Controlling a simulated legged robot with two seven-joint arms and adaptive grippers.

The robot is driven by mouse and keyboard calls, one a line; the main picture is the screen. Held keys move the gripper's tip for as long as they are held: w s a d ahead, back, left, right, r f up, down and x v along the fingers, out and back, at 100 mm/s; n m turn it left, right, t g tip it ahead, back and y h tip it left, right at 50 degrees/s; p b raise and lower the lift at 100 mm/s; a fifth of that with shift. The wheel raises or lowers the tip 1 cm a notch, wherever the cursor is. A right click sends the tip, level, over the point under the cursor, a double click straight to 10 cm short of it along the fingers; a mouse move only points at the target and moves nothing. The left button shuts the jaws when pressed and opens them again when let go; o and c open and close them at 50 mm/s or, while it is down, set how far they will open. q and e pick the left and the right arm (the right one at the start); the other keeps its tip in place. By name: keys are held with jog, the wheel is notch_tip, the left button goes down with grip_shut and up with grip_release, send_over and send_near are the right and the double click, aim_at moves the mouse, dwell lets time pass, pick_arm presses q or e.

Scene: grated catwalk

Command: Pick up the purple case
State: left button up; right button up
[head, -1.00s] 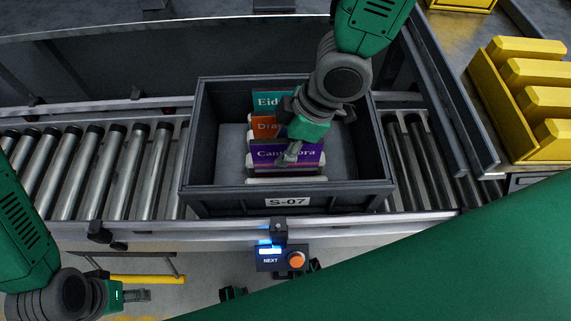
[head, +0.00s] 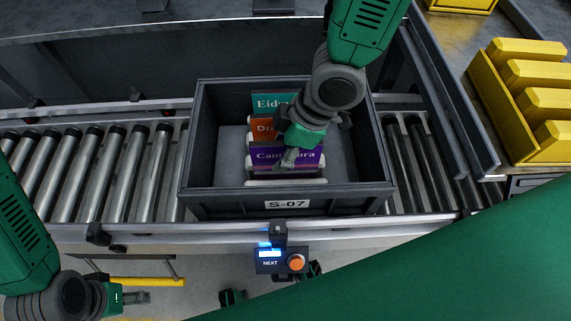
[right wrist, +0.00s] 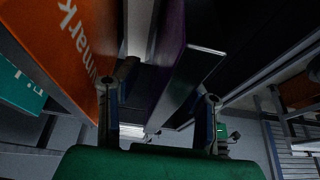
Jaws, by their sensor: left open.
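The purple case (head: 309,160) stands upright at the front of a row in the dark grey crate (head: 230,203). Its lettering is partly covered by my right gripper (head: 289,158). In the right wrist view, the two fingers of my right gripper (right wrist: 158,105) are spread apart. The purple case (right wrist: 170,42) shows beyond and between them, with a dark slab with a pale edge beside it. I cannot tell whether a finger touches it. My left gripper (head: 137,298) is open and empty at the lower left, outside the crate.
Behind the purple case stand an orange case (head: 262,127) and a teal case (head: 270,101). The crate sits on a roller conveyor (head: 90,170). A yellow rack (head: 535,95) stands at right.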

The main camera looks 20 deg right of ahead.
grip_shut()
jog(key=shift+a, duration=0.1)
jog(key=shift+r, duration=0.15)
